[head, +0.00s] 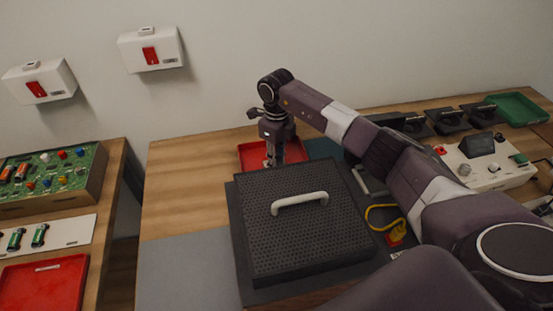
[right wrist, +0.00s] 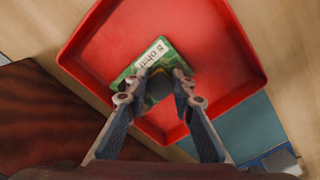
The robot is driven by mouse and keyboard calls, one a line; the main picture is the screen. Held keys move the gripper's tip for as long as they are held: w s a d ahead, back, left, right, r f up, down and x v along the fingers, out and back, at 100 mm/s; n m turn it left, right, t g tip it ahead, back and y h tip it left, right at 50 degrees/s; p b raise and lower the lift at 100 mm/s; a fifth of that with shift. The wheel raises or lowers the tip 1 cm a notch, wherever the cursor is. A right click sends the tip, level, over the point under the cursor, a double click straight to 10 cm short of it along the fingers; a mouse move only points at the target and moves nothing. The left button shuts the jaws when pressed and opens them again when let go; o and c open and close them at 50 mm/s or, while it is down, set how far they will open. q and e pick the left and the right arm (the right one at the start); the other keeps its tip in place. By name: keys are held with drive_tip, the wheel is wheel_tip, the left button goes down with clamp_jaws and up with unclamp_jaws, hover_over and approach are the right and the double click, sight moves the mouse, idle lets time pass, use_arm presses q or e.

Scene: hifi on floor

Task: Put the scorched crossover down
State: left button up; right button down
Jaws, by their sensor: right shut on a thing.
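My right gripper (head: 272,162) points down over a red tray (head: 249,153) at the back of the middle table. In the right wrist view, the gripper (right wrist: 156,90) is shut on the crossover (right wrist: 150,57), a small green board with a white label reading something like "8 ohm". The board is within the outline of the red tray (right wrist: 105,40), seen from above. I cannot tell whether it touches the tray floor. The scorched part is not visible. In the head view the board is hidden by the gripper. My left gripper is not in view.
A black perforated cover (head: 305,245) with a white handle stands in front of the tray. A yellow cable (head: 378,222) lies beside it. Another red tray (head: 62,290) is on the left table. A green tray (head: 517,107) is far right. Bare wood (head: 190,190) lies left of the cover.

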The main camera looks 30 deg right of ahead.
drive_tip(key=c, duration=2.1)
unclamp_jaws()
drive_tip(key=shift+f, duration=0.15)
drive_tip(key=o, duration=0.4)
drive_tip(key=shift+o, duration=0.2)
drive_tip(key=shift+r, duration=0.3)
drive_tip(key=shift+w+r, duration=0.1)
drive_tip(key=shift+r, duration=0.25)
wheel_tip(320, 180, up, 11)
drive_tip(key=b, duration=0.2)
